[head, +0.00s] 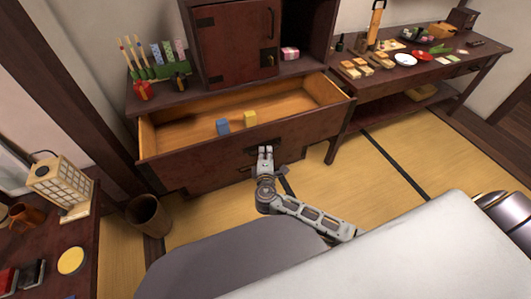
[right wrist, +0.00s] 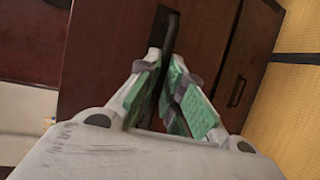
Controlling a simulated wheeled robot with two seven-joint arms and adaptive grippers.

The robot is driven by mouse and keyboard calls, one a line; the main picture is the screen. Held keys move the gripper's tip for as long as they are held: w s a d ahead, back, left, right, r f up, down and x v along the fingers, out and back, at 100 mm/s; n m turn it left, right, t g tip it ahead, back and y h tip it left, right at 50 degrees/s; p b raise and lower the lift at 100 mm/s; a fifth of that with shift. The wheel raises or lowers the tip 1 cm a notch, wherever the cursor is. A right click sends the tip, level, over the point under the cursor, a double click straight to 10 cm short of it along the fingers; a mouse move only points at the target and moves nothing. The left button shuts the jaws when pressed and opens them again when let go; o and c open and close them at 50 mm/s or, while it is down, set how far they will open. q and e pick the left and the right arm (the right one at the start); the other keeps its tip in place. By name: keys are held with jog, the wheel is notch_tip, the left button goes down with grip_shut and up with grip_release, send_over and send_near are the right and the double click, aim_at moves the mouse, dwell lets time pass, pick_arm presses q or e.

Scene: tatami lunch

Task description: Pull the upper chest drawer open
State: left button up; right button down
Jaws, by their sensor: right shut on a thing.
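The upper chest drawer (head: 190,157) stands far out of the dark wooden chest in the head view. My right gripper (head: 265,152) is at the middle of the drawer front. In the right wrist view its green-padded fingers (right wrist: 167,92) are shut on the dark drawer handle (right wrist: 171,35). The part of the handle between the fingers is hidden. My left gripper is not in view.
A dark cabinet (head: 236,40) stands on the chest top. A side table (head: 420,60) with dishes and food is at the right. A waste bin (head: 148,215) and a low table with a lantern (head: 62,185) are at the left. Tatami floor (head: 370,180) is clear to the right.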

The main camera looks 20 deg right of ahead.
jog(key=c, duration=1.5)
grip_release()
jog(key=shift+c, duration=0.2)
jog(key=shift+s+a, duration=0.1)
jog(key=v, duration=0.7)
jog(key=shift+s+r, duration=0.1)
jog(key=shift+s, duration=0.05)
